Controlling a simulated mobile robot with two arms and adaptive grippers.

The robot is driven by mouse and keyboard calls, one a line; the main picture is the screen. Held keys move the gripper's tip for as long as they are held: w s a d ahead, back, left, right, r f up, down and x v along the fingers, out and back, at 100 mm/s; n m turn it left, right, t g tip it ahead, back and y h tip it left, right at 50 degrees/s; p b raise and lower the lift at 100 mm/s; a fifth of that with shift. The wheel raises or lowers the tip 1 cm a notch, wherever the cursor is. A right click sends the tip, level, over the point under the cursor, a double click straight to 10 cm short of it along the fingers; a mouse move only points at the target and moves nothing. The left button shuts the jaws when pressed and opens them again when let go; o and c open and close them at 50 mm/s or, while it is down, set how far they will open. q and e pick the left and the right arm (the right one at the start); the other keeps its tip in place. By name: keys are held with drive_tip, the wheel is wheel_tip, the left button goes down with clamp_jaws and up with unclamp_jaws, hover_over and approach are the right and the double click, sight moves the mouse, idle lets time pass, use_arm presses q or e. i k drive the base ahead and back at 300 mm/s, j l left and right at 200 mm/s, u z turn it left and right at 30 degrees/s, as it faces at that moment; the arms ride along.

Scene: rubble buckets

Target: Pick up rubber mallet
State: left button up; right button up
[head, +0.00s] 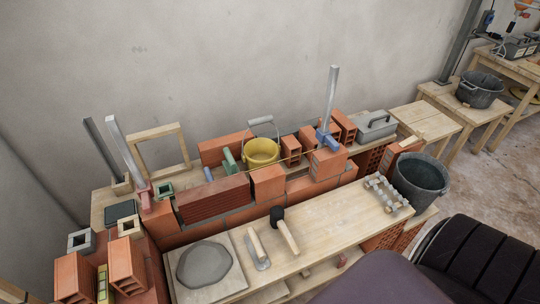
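A rubber mallet (287,233) with a black head and a pale wooden handle lies on the light wooden bench (330,218) in front of the brick wall. Its head points away from me and its handle points toward me. A trowel (256,245) with a wooden handle lies just left of the mallet, apart from it. Neither of my grippers shows in the head view.
A board with grey mortar (205,264) lies left of the trowel. A metal-topped tool (388,194) lies at the bench's right end, beside a dark bucket (420,178). Behind the bench stand bricks (215,201) and a yellow bucket (262,152). The bench between mallet and metal tool is clear.

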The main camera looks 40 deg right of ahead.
sight(277, 213)
drive_tip(key=z, duration=1.25)
